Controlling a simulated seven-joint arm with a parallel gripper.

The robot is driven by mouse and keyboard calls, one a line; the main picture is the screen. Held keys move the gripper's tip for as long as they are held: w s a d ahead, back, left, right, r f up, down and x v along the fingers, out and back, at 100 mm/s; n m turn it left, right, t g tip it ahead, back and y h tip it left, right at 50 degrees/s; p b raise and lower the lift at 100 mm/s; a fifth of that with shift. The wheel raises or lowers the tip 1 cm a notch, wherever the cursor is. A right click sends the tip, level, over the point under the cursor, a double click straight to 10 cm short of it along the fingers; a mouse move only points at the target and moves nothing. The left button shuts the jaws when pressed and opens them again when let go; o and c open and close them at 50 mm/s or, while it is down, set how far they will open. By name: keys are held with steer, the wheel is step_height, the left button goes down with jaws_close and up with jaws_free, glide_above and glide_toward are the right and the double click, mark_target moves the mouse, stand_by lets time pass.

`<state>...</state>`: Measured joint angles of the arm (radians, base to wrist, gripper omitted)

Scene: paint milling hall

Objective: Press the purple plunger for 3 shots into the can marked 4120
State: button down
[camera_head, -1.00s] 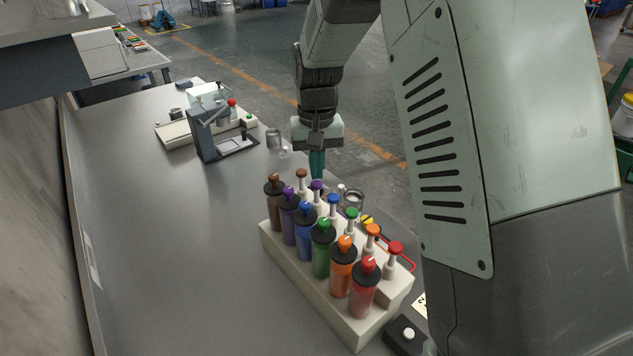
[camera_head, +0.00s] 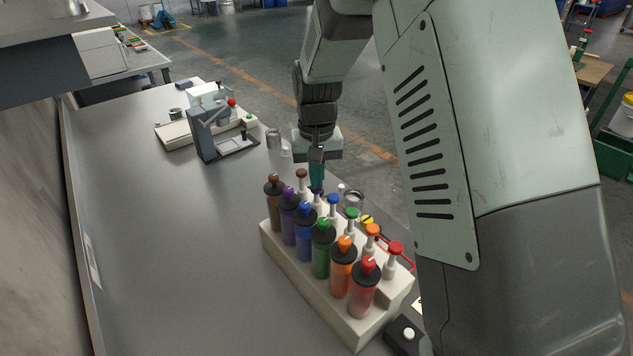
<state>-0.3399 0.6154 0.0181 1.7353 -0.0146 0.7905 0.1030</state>
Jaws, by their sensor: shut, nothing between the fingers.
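My gripper (camera_head: 317,186) is shut and points straight down over the purple plunger, in the back row of the dispenser (camera_head: 306,290). Its tips hide most of the purple knob and appear to touch it; only a bit of the plunger shows below them. The purple bottle (camera_head: 288,218) stands in front, to the left. A grey metal can (camera_head: 353,199) stands behind the plungers, partly hidden. Another can (camera_head: 273,138) stands further back by the bench edge. I cannot read 4120 on either can.
Brown (camera_head: 301,174), blue (camera_head: 333,200) and other coloured plungers stand close beside my gripper. A scale-like device (camera_head: 222,135) stands at the back of the bench. A small box with a white button (camera_head: 407,335) is at front right. The bench's left side is clear.

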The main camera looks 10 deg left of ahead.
steer(key=shift+f, duration=0.45)
steer(key=shift+r, duration=1.8)
steer(key=shift+f, duration=0.1)
steer(key=shift+f, duration=1.7)
steer(key=shift+r, duration=1.8)
